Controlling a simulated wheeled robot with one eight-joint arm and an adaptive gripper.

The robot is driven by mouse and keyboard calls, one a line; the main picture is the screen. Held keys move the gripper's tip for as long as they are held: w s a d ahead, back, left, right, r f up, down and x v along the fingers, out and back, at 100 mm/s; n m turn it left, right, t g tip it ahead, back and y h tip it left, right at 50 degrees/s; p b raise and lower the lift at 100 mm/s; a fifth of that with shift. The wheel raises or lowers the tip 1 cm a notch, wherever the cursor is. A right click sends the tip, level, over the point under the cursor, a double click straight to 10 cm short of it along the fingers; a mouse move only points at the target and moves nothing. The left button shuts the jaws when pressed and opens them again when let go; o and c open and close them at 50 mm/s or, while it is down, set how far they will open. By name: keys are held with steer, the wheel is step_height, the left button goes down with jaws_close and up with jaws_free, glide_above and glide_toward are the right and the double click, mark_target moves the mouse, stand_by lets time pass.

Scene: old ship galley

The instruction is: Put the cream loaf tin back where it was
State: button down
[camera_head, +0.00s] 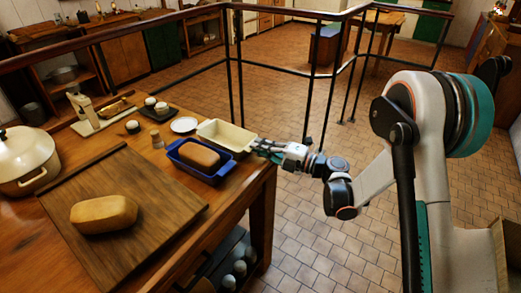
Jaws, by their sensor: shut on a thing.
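The cream loaf tin (225,136) is at the right edge of the wooden table, behind the blue loaf tin. It looks empty. My gripper (262,146) reaches in from the right and is shut on the tin's right end. The fingertips are small here, and the exact grip on the rim is hard to see. I cannot tell whether the tin rests on the table or is held just above it.
A blue tin (207,176) with a loaf (199,154) stands just in front. A cutting board (150,225) bears another loaf (103,214). A railing (229,75) runs behind.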

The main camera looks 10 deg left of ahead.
steer(key=shift+r, duration=0.15)
steer(key=c, duration=2.1)
jaws_free()
steer(key=o, duration=0.3)
steer(key=p+v, duration=0.2)
steer(key=v, duration=0.4)
steer(key=p+v, duration=0.1)
steer(key=v, duration=0.5)
steer(key=shift+s+r+p, duration=0.1)
steer(key=shift+p, duration=0.3)
